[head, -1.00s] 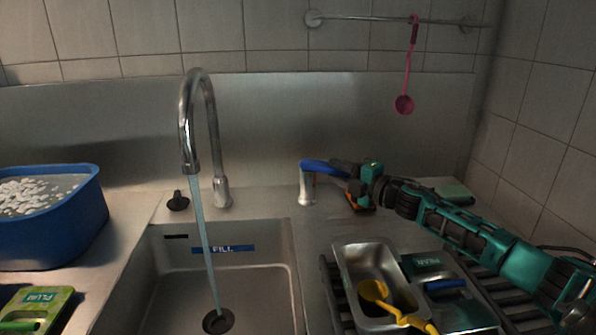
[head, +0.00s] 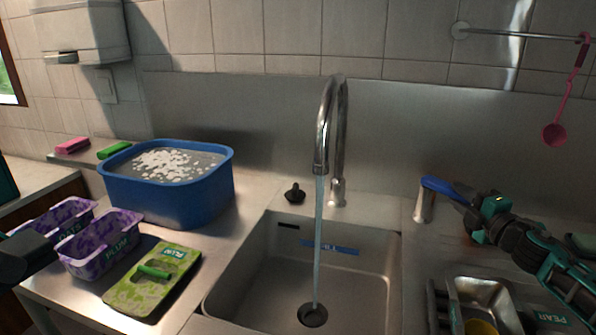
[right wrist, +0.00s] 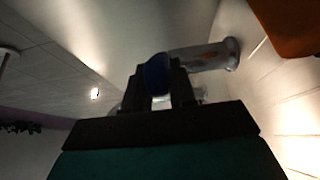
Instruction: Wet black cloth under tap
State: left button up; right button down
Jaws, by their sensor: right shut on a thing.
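The curved chrome tap (head: 324,135) stands behind the sink (head: 270,290), and a stream of water (head: 318,240) runs from it down to the drain. My right gripper (head: 464,194) is shut on the blue lever (head: 440,187) on a short metal post (head: 424,207) right of the tap. The right wrist view shows the blue lever (right wrist: 157,75) between the fingers. A dark part of what looks like my left gripper (head: 25,255) shows at the left edge; its fingers cannot be made out. I see no black cloth in these views.
A blue tub (head: 170,200) of foamy water stands left of the sink. Purple patterned baskets (head: 100,262) and a green packet (head: 152,280) lie in front of it. A metal tray (head: 495,290) stands at right. A pink ladle (head: 555,133) hangs from the rail.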

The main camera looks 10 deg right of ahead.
dwell(0.3)
jog(key=c, duration=1)
grip_release()
jog(key=s, duration=1.2)
jog(key=shift+d, duration=0.4)
